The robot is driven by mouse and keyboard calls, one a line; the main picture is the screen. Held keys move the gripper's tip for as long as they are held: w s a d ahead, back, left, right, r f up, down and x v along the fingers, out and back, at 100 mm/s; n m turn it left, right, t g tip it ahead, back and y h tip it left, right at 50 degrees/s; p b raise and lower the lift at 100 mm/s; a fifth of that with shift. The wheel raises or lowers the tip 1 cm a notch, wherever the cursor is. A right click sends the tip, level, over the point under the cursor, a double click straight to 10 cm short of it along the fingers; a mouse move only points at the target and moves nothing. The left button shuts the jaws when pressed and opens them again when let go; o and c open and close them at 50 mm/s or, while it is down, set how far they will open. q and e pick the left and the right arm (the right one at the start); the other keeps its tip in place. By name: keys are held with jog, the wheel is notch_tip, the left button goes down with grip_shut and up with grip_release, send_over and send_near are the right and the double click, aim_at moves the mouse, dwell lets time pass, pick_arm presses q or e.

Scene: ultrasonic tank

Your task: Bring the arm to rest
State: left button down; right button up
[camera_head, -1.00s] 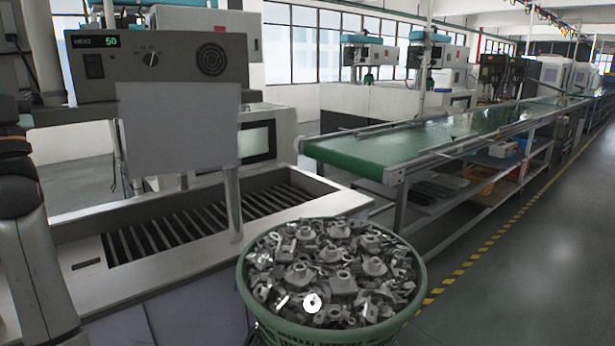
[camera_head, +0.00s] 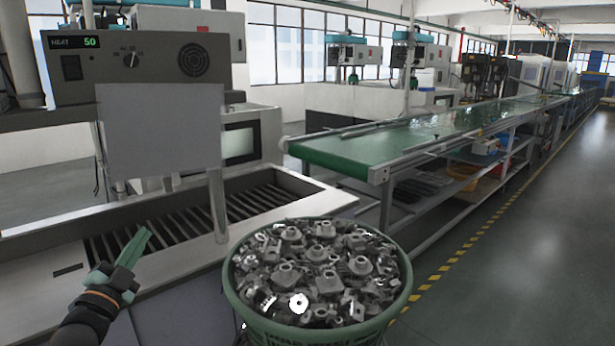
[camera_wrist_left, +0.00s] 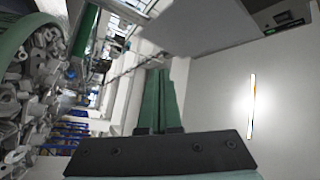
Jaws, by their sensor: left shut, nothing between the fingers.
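My left gripper (camera_head: 142,238) is in the lower left of the head view, its green fingers together with nothing between them. It points up and away over the front rim of the metal tank (camera_head: 45,290). In the left wrist view the two fingers (camera_wrist_left: 157,85) lie side by side, closed and empty. My right gripper is in neither view.
A green basket (camera_head: 232,292) full of metal parts stands right of the gripper; it also shows in the left wrist view (camera_wrist_left: 12,38). A control box (camera_head: 150,65) reading 50 and a pale panel (camera_head: 160,130) hang above the tank. A green conveyor (camera_head: 400,140) runs back right.

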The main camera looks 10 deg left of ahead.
pick_arm(q)
jog(key=s+d+f+g+h, duration=0.1)
jog(key=s+d+f+g, duration=0.15)
jog(key=f, duration=0.55)
jog(key=s+d+f+n+g, duration=0.1)
jog(key=s+d+f+g, duration=0.15)
jog(key=f, duration=0.55)
jog(key=s+d+f+g+h, duration=0.15)
jog(key=s+f, duration=0.25)
jog(key=f, duration=0.5)
jog(key=s+d+f+n+g, duration=0.1)
jog(key=s+d+f+g, duration=0.25)
jog(key=s+f, duration=0.55)
jog(key=s+d+f+n+g, duration=0.1)
jog(key=s+d+f+g, duration=0.3)
jog(key=s+f, duration=0.55)
jog(key=d+r+n+t+h+p, duration=0.1)
jog(key=d+r+n, duration=0.4)
jog(key=d, duration=0.6)
jog(key=shift+d+t+p, duration=0.35)
jog(key=shift+t+p, duration=0.15)
jog(key=shift+p, duration=0.2)
